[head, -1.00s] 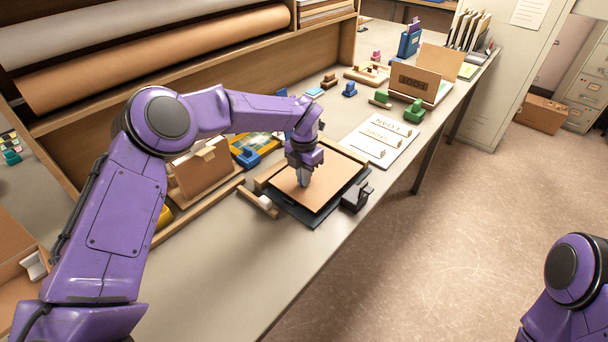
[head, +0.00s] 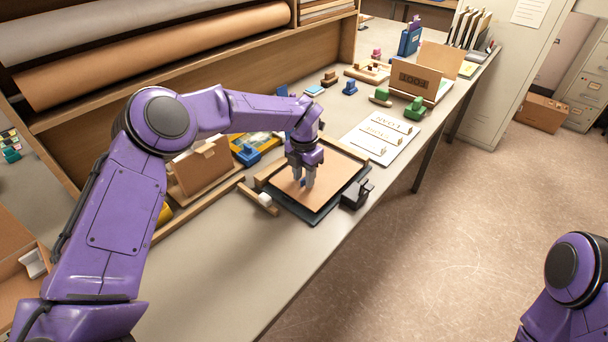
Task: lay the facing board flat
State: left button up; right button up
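The facing board, which looks like the brown square panel (head: 326,188), lies flat on a dark base (head: 306,215) on the bench. A wooden strip runs along its back left side. My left gripper (head: 307,185) points down over the left part of the panel. Its two fingers show a small gap, and I see nothing between them. Whether the fingertips touch the panel I cannot tell. Of my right arm only a purple link shows at the lower right; its gripper is out of the picture.
A black clamp-like block (head: 356,194) sits at the panel's right corner and a small white-ended block (head: 263,199) at its left. An upright brown board (head: 201,168) stands left. The bench's front strip is clear.

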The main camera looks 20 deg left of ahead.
pick_arm(q)
jog(key=shift+c, duration=0.4)
jog(key=shift+r+p, duration=2.4)
jog(key=shift+r, duration=1.15)
jog(key=shift+r+b, duration=0.25)
jog(key=shift+b, duration=0.05)
notch_tip(320, 180, up, 10)
jog(key=b, duration=0.2)
